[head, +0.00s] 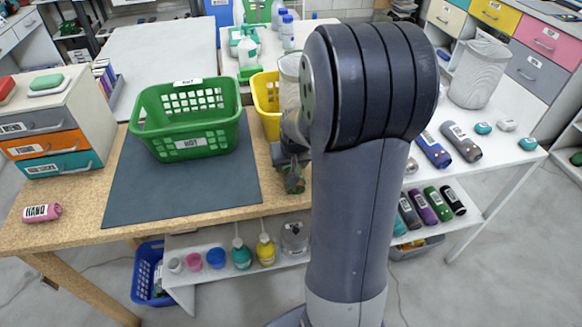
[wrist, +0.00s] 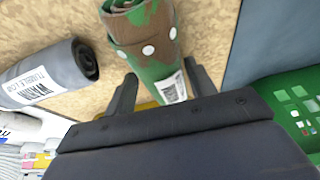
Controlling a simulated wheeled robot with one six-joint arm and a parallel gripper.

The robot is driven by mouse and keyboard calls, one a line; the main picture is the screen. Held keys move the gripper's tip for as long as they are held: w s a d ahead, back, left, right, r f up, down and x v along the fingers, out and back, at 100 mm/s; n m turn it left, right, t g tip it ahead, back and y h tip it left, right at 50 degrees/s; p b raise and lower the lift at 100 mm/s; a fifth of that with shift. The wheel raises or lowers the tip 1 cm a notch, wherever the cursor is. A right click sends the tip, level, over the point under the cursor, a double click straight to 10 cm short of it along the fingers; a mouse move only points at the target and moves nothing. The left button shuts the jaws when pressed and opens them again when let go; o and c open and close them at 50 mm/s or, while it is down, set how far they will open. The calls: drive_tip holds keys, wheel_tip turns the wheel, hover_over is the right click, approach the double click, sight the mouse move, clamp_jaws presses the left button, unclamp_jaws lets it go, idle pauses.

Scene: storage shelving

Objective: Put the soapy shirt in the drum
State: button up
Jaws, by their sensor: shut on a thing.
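The shirt is a rolled cloth in green and brown camouflage with white round spots and a white label (wrist: 145,40). In the head view the shirt (head: 294,184) hangs below my gripper (head: 291,160), at the front of the wooden table right of the dark mat. In the wrist view my gripper (wrist: 160,72) is shut on the shirt, one finger on each side. A grey mesh cylinder (head: 480,75), which may be the drum, stands at the back right. My arm hides the middle of the head view.
A green basket labelled HOT (head: 190,145) stands on the dark mat (head: 180,195). A yellow basket (head: 265,100) is partly behind my arm. A grey roll (wrist: 45,75) lies near the shirt in the wrist view. Drawers (head: 55,130) stand left; rolls lie on the right shelves.

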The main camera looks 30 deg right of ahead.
drive_tip(key=c, duration=0.4)
drive_tip(key=shift+c, duration=0.2)
